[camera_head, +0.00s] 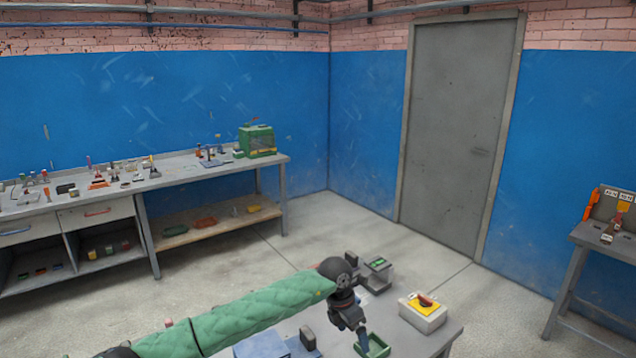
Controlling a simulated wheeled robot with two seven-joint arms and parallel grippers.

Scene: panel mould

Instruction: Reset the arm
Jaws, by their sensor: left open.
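My left arm, in a green quilted sleeve, comes in from the lower left and reaches over the table (425,345) at the bottom of the head view. My left gripper (362,342) points down at the end of a black wrist, by a small green tray (376,347). It is open, with nothing visible in it; I cannot tell whether it touches the tray. My right gripper is not in view.
On the table are a white box with a yellow top and red part (423,312), a grey device (378,272), a blue block (262,345) and a dark block (308,338). A workbench (215,170) lines the left wall. A side table (600,240) stands right.

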